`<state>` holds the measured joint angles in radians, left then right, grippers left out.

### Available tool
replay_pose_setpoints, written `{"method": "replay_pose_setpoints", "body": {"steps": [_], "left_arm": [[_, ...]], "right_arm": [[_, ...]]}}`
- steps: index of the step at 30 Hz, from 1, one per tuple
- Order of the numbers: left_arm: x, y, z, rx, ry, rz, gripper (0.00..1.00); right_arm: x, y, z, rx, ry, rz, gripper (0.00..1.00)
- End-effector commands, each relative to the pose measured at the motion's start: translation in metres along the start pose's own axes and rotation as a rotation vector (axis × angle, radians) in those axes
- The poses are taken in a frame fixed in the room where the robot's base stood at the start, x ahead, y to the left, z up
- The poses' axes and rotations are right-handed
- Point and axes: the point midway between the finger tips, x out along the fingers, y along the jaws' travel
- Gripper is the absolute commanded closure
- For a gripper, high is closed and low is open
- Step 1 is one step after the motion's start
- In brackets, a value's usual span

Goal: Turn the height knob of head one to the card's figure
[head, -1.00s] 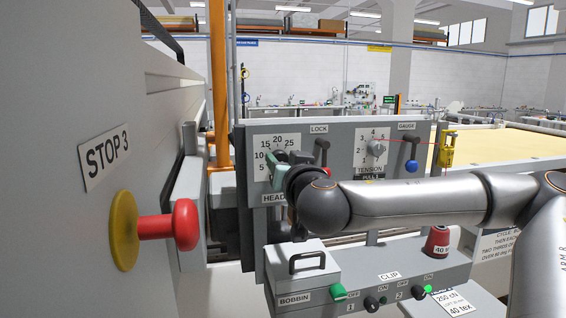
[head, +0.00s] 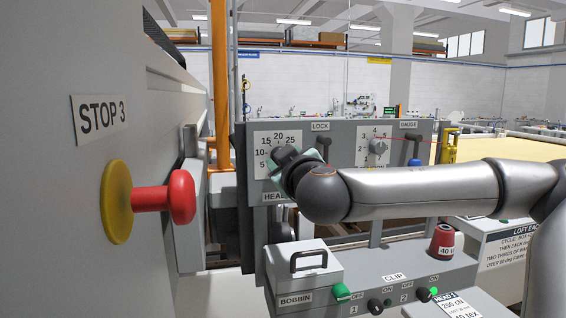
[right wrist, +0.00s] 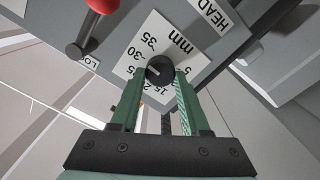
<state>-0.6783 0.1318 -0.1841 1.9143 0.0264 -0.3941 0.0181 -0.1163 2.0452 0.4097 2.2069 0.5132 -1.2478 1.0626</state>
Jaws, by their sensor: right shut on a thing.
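The height knob is a dark round knob (right wrist: 160,70) on a white millimetre dial (right wrist: 146,44) in the right wrist view. My right gripper (right wrist: 160,80) is shut on it, one green finger on each side. A pale mark on the knob seems to lean toward the 30 side; I cannot tell the exact figure. In the head view the right gripper (head: 284,160) covers the knob and the lower right of the dial (head: 277,141). My left gripper is not in view.
The lock lever (head: 323,147) stands right of the dial, then the tension dial (head: 376,148) and the gauge lever (head: 414,149). A red stop button (head: 182,197) juts out at left. The bobbin box (head: 308,260) and clip switches sit below my right arm.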

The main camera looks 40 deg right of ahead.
Motion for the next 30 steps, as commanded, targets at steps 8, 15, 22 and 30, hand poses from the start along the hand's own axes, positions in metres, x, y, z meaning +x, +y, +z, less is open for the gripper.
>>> {"method": "replay_pose_setpoints", "body": {"steps": [8, 15, 22, 30], "left_arm": [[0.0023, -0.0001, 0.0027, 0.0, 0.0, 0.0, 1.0], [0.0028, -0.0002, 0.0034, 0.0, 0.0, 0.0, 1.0], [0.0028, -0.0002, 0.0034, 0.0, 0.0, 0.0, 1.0], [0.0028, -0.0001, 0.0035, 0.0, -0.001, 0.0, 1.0]], "right_arm": [[0.0, -0.0008, 0.0004, -0.144, 0.0, 0.0, 1.0], [-0.0001, -0.0008, 0.0002, -0.195, 0.0, 0.0, 1.0], [0.0, -0.0009, 0.0001, -0.204, 0.0, 0.0, 1.0], [-0.0001, -0.0009, 0.0001, -0.202, 0.0, -0.001, 0.47]]}}
